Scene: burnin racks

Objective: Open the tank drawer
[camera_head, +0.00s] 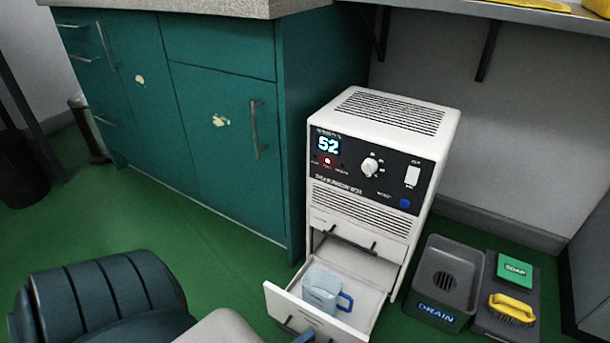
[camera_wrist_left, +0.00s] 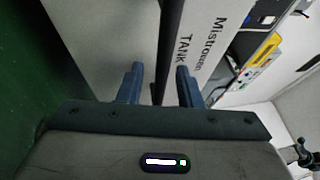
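The tank drawer (camera_head: 275,299) at the bottom of the white machine (camera_head: 330,209) is pulled out, its front well clear of the body. A clear, bluish tank (camera_head: 320,288) with a blue handle sits inside it. In the left wrist view, the drawer front (camera_wrist_left: 205,22) carries the word TANK beside a dark bar handle (camera_wrist_left: 171,40). My left gripper (camera_wrist_left: 158,85) has its blue fingers apart, one on each side of the bar, with visible gaps. In the head view only a blue part of this gripper (camera_head: 304,337) shows at the bottom edge.
A teal cabinet (camera_head: 213,134) stands left of the machine. On the floor to its right are a dark DRAIN basin (camera_head: 432,305), a green SOAP block (camera_head: 515,270) and a yellow brush (camera_head: 513,308). Green floor (camera_head: 215,234) is clear in front of the cabinet.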

